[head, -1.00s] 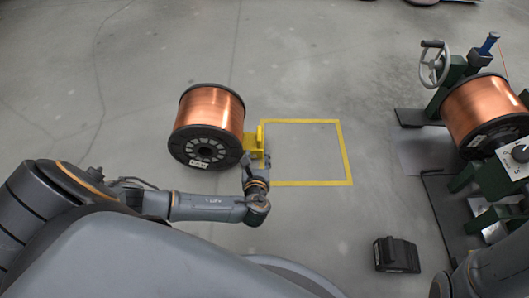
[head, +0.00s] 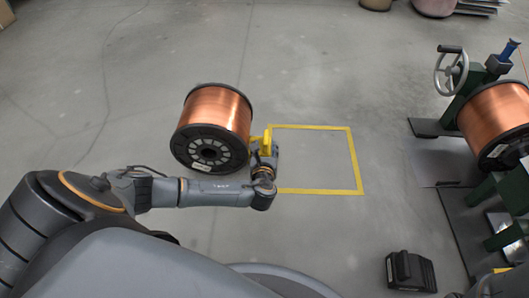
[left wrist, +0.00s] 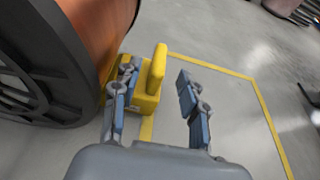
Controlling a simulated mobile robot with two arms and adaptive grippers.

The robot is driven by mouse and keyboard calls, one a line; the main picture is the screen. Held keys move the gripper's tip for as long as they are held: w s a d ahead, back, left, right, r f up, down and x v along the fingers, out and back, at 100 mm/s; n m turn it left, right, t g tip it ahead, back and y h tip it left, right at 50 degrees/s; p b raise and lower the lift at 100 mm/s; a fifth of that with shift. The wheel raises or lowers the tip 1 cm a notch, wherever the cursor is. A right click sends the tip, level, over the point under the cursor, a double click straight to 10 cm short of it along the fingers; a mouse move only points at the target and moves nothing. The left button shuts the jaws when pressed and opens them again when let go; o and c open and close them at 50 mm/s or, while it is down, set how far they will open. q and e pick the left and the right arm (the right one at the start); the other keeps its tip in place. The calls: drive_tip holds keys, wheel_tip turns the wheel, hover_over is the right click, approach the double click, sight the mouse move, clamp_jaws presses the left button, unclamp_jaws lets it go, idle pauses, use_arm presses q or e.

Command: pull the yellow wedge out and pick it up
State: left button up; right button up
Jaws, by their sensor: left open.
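The yellow wedge (head: 257,142) sits on the floor against the right side of a copper spool (head: 213,128) with black flanges. In the left wrist view the wedge (left wrist: 148,98) shows an upright yellow plate or handle at its right end, and the spool (left wrist: 98,28) rises at its left. My left gripper (left wrist: 158,88) is open, with one finger on each side of the wedge's upright part. In the head view the left gripper (head: 264,155) partly covers the wedge. I cannot tell whether the fingers touch it. My right gripper is not in view.
A yellow taped rectangle (head: 354,160) on the floor right of the wedge is empty. A green machine with a handwheel (head: 450,72) holds another copper spool (head: 492,118) at the right. A black box-like object (head: 410,271) lies near the front right.

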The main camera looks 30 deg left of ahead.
sight(266, 140)
use_arm(q)
drive_tip(key=b+x, duration=0.1)
drive_tip(key=x, duration=0.1)
drive_tip(key=b+x, duration=0.2)
drive_tip(key=shift+w+a+f, duration=0.15)
drive_tip(key=shift+w+f, duration=0.1)
drive_tip(key=shift+f, duration=0.05)
drive_tip(key=shift+w+a+b, duration=0.4)
drive_tip(key=shift+w+a, duration=0.05)
drive_tip(key=shift+w, duration=0.3)
clamp_jaws()
